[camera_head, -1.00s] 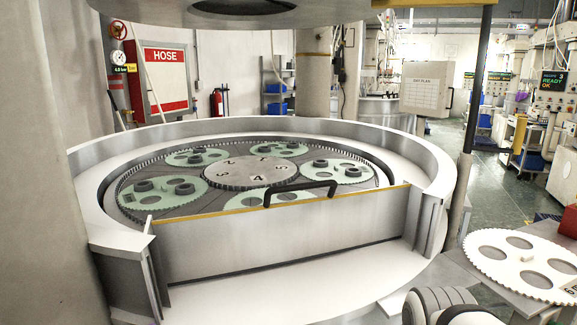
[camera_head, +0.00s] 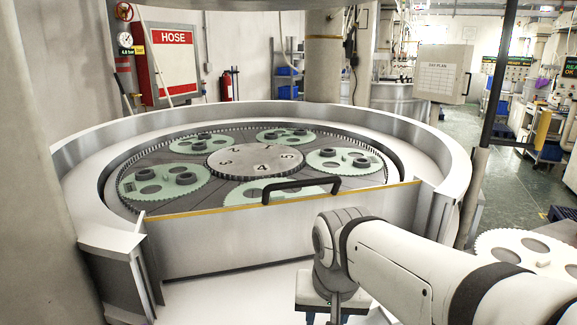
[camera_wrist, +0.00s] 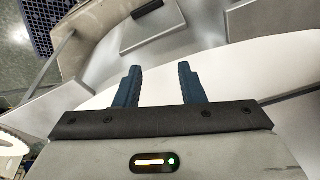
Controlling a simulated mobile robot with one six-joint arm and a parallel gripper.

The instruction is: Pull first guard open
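The guard (camera_head: 260,243) is an upright metal panel with a yellow top edge, across the front of the round lapping machine. It stands raised, between the side posts. A black bar handle (camera_head: 301,184) sits at its top edge. My gripper (camera_wrist: 160,85) shows two blue fingers spread apart with nothing between them. In the head view my arm reaches in from the lower right, and its wrist is in front of and below the guard's right part; the fingertips are not clear there. In the wrist view, grey metal and white surfaces lie beyond the fingers.
The machine's pale rim (camera_head: 443,165) curves around both sides of the guard. Behind it are green carriers (camera_head: 162,182) and a numbered centre disc (camera_head: 256,160). A white toothed disc (camera_head: 500,245) lies at right. A dark post (camera_head: 493,100) stands near the right rim.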

